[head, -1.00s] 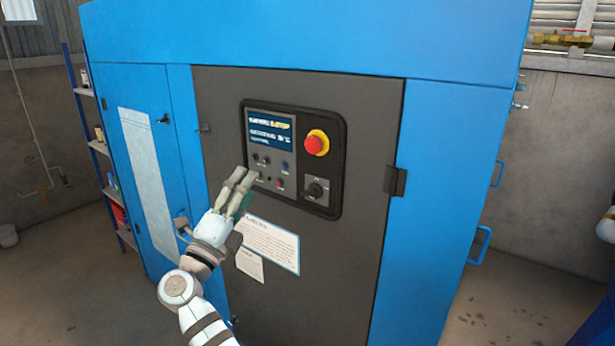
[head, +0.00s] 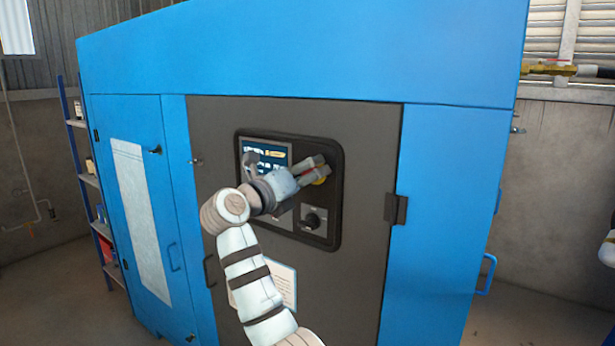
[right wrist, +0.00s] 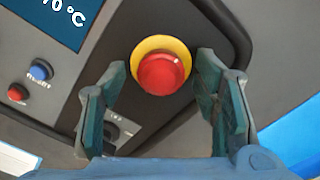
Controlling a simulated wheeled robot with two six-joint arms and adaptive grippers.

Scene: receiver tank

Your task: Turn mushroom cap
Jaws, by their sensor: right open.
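The red mushroom cap (right wrist: 163,74) sits on a yellow collar (right wrist: 150,46) on the dark control panel (head: 336,205). In the right wrist view, the cap lies between and just beyond the fingertips, with a gap on both sides. My right gripper (head: 320,168) is open in front of the cap. In the head view its fingers hide most of the cap, and a bit of yellow shows below them. Whether a finger touches the cap cannot be told. My left gripper is not in view.
A black rotary knob (head: 312,219) sits below the cap. The panel also has a display (right wrist: 52,20), a blue button (right wrist: 41,70) and a red button (right wrist: 18,92).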

